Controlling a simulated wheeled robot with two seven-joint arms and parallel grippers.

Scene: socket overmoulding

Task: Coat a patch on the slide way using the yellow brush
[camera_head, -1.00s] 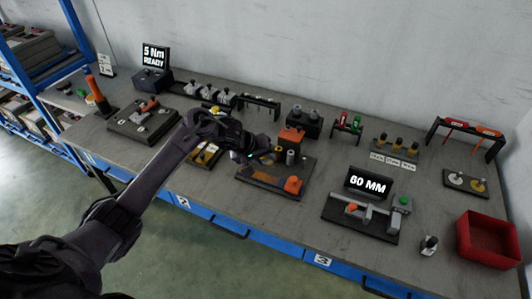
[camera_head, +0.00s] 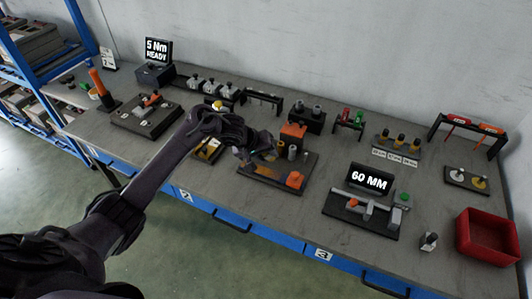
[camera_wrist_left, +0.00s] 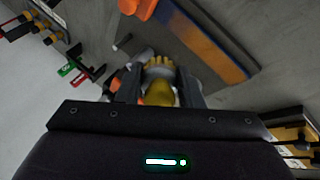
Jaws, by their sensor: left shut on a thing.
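My left gripper (camera_head: 258,152) is over the left part of the dark slide way board (camera_head: 308,168), close above it. In the left wrist view the gripper's fingers (camera_wrist_left: 157,90) are shut on the yellow brush (camera_wrist_left: 159,76), whose toothed yellow end points away from the palm. The slide way (camera_wrist_left: 185,30) lies just beyond the brush, with an orange-brown streak and a bluish stretch on its surface. An orange block (camera_head: 294,180) sits at its right end. Whether the brush touches the surface cannot be told. My right gripper is out of view.
Behind the slide way stand an orange block (camera_head: 292,133) and small grey cylinders. To the right are the gauge with the 60 MM display (camera_head: 369,179) and a red bin (camera_head: 487,238). The bench front between is clear.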

